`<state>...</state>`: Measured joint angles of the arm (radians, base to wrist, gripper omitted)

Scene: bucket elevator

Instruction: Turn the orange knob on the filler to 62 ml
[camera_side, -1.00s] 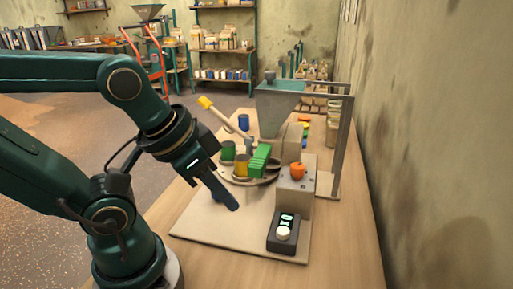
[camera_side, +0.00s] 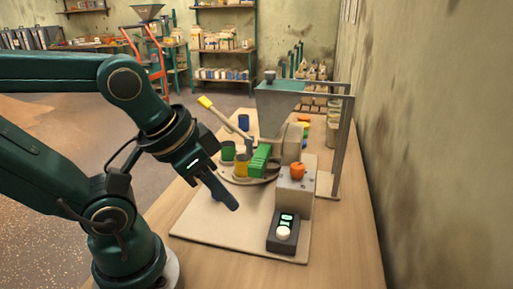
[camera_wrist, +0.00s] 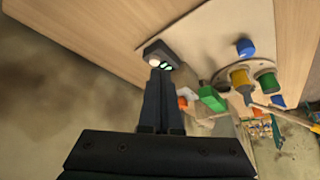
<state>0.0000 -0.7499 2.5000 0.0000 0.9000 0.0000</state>
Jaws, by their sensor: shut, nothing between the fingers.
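The orange knob (camera_side: 297,171) sits on top of a grey box (camera_side: 295,197) on the filler, below the hopper (camera_side: 278,105). In the wrist view the knob (camera_wrist: 183,102) shows just right of my fingers. My gripper (camera_side: 233,206) is shut and empty, held above the pale base plate (camera_side: 205,225), left of the knob and apart from it. A black display unit (camera_side: 283,232) with green digits and a white button stands in front of the box; the digits are too small to read surely.
A turntable (camera_side: 250,179) with green, yellow and blue cups and a green block stands behind my gripper. A yellow-tipped lever (camera_side: 206,102) rises at its left. A metal post (camera_side: 342,148) stands right of the filler. The plate's front left is clear.

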